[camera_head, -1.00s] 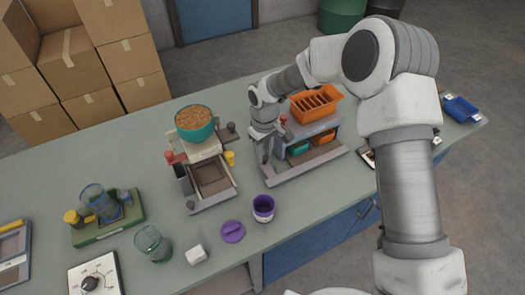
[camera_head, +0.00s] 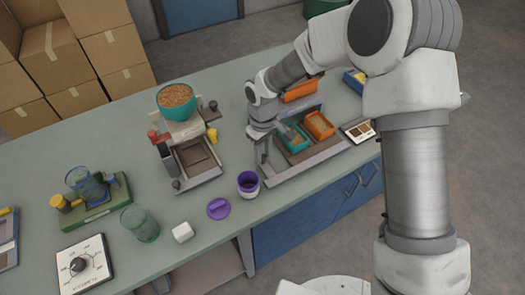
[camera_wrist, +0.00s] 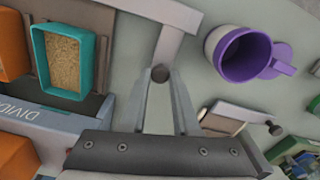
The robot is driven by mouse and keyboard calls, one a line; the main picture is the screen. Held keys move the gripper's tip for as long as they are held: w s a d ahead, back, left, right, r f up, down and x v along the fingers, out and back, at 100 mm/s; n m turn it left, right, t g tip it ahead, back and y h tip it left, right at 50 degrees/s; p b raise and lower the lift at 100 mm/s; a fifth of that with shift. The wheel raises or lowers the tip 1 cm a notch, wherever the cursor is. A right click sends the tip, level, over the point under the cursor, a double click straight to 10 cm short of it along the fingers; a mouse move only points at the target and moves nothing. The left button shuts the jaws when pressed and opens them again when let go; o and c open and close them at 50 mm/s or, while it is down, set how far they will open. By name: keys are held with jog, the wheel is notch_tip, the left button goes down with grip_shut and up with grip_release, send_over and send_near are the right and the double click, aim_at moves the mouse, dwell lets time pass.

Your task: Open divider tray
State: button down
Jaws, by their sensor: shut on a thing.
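The divider has an orange hopper (camera_head: 300,90) on top and a blue panel with lettering (camera_wrist: 25,110). Its divider tray (camera_head: 318,158) is slid out at the front, carrying a teal bin (camera_head: 293,146) and an orange bin (camera_head: 320,130) side by side. Brown grains show in the teal bin in the wrist view (camera_wrist: 43,35).
A purple-rimmed cup (camera_head: 248,184) stands close to the tray's front left corner. A purple lid (camera_head: 218,208) and white block (camera_head: 182,232) lie further left. Another machine with a teal grain bowl (camera_head: 176,102) stands left of my gripper. A small panel (camera_head: 358,131) is right of the tray.

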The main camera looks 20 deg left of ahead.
jog(key=c, duration=0.7)
grip_release()
jog(key=shift+o, duration=0.2)
jog(key=shift+r, duration=0.1)
notch_tip(320, 180, up, 17)
jog(key=shift+r, duration=0.15)
jog(key=s+d+r+m+t, duration=0.1)
jog(key=d+r+m, duration=0.3)
jog(key=d, duration=0.5)
jog(key=s+d+r+m+t, duration=0.1)
jog(key=s+d+r+t, duration=0.1)
jog(key=d+r, duration=0.55)
jog(key=s+d+m+t, duration=0.2)
jog(key=s+d+m, duration=0.5)
jog(key=s+d, duration=0.5)
jog(key=d, duration=0.4)
jog(key=shift+s+m+t, duration=0.25)
jog(key=shift+m+t, duration=0.05)
jog(key=shift+m, duration=0.1)
